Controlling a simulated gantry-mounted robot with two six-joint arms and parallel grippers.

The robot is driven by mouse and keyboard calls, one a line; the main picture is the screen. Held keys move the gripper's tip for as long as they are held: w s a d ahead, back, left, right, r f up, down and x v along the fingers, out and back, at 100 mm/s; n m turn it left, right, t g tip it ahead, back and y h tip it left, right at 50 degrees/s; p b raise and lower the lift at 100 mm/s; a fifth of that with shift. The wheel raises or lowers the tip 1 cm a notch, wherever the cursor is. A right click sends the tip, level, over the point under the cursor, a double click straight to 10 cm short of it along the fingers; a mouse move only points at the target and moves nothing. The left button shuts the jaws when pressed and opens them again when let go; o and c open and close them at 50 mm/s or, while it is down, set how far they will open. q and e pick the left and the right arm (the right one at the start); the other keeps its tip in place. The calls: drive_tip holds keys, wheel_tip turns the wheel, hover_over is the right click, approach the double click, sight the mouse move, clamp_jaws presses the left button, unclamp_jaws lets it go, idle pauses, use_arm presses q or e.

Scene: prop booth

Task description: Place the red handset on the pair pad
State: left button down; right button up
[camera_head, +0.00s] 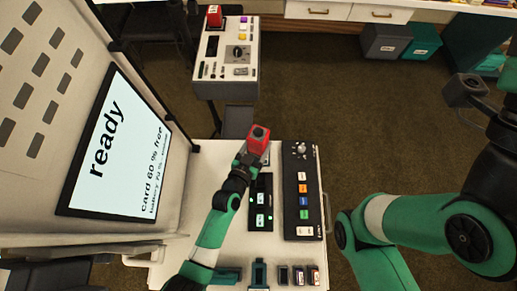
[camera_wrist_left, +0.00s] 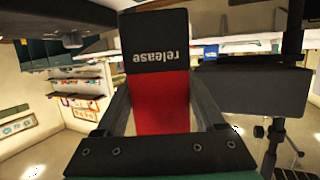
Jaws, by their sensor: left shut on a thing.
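My left gripper (camera_head: 248,160) is shut on the red handset (camera_head: 258,144), over the far part of the white counter. The handset is a red block with a dark top. In the left wrist view the handset (camera_wrist_left: 160,100) is between the two dark fingers, with a black part marked "release" at its end. A grey plate shows partly behind and below it; I cannot tell whether they touch. A black strip with labelled fields (camera_head: 261,203) lies just nearer on the counter. I cannot tell which surface is the pair pad.
A black panel with coloured buttons (camera_head: 303,200) is right of the strip. A screen reading "ready" (camera_head: 115,150) stands at left. Small holders and blocks (camera_head: 290,275) line the near edge. A far console (camera_head: 228,75) carries another red block (camera_head: 214,17).

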sight(255, 154)
use_arm(q)
drive_tip(key=shift+w+f+b, duration=0.1)
drive_tip(key=shift+f+b, duration=1.35)
drive_tip(key=shift+f, duration=0.5)
unclamp_jaws()
use_arm(e)
wheel_tip(255, 154, down, 3)
drive_tip(key=shift+w+f, duration=0.1)
drive_tip(key=shift+f, duration=0.1)
use_arm(q)
drive_tip(key=shift+r, duration=0.15)
use_arm(e)
drive_tip(key=shift+r, duration=0.1)
use_arm(q)
drive_tip(key=shift+r+p, duration=0.25)
drive_tip(key=shift+p, duration=0.25)
drive_tip(key=p+v, duration=0.2)
drive_tip(key=v, duration=0.1)
drive_tip(key=shift+r, duration=0.15)
drive_tip(key=p+v, duration=0.2)
drive_tip(key=v, duration=0.7)
drive_tip(key=shift+f, duration=0.25)
use_arm(e)
wheel_tip(255, 154, up, 4)
drive_tip(key=shift+r, duration=0.25)
use_arm(q)
drive_tip(key=shift+r, duration=0.1)
use_arm(e)
drive_tip(key=shift+r, duration=0.1)
